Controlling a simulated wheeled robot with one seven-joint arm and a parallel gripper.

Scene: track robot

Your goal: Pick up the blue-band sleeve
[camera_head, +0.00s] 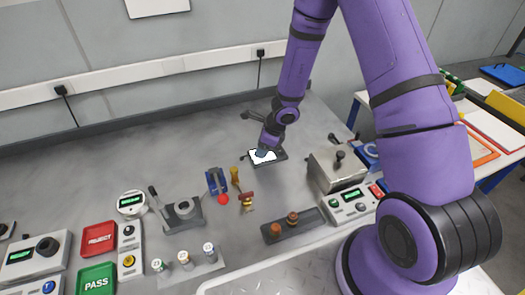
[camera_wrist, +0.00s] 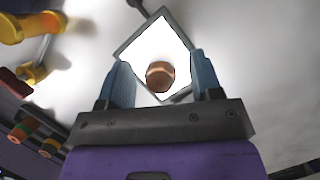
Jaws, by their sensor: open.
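My gripper (camera_head: 267,146) is low over a bright white lit plate (camera_head: 258,160) with a dark frame, at the middle back of the bench. In the wrist view its two blue fingers (camera_wrist: 160,66) are apart, with the lit plate (camera_wrist: 150,42) beyond them. A brown, copper-coloured sleeve (camera_wrist: 160,76) stands on the plate, in the gap between the fingers; clear space shows on both sides of it. I cannot make out a blue band on it. The gripper hides this sleeve in the head view.
A dark rack (camera_head: 284,236) holds two brown sleeves (camera_head: 276,230) (camera_head: 292,218) at the front. A metal box (camera_head: 336,172) stands right of the plate. A blue fixture (camera_head: 216,181) with a red ball and brass parts (camera_head: 246,200) stand to the left. Small labelled jars (camera_head: 184,258) stand in front.

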